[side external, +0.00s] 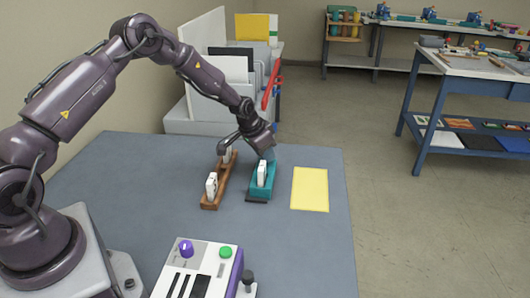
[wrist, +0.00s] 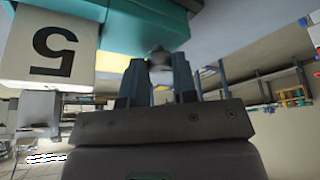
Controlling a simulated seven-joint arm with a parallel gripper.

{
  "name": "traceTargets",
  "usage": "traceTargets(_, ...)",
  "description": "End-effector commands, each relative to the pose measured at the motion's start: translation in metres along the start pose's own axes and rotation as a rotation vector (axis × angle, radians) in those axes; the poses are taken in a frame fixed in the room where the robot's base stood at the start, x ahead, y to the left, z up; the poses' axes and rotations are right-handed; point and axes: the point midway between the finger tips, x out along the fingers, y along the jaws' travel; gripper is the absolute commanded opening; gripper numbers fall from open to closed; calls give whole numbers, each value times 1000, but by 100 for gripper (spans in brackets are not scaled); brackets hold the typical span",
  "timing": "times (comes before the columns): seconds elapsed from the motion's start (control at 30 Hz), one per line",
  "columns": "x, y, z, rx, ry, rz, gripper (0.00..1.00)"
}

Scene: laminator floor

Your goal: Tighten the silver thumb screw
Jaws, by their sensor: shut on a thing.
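A teal fixture (side external: 261,190) with a white block (side external: 262,173) on it stands on the table. In the wrist view the teal fixture (wrist: 120,27) is at the top, with the white block (wrist: 42,50) marked 5 at the upper left, its digit upside down. The silver thumb screw (wrist: 160,57) shows as a small grey round shape just under the teal. My gripper (wrist: 163,68) is shut on it, one dark finger on each side, hiding much of it. In the side view my gripper (side external: 270,152) is at the far end of the teal fixture; the screw cannot be made out there.
A brown wooden fixture (side external: 212,202) with white blocks stands just left of the teal one. A yellow sheet (side external: 310,189) lies to the right. A control box (side external: 201,268) with a purple knob and green button is in front. A white file rack (side external: 200,115) stands behind.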

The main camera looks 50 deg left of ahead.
Motion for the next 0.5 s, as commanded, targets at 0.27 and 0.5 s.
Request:
traceTargets(0.27, 0, -2, 0, 169, 1, 71, 3)
traceTargets(0.5, 0, -2, 0, 252, 0, 105, 3)
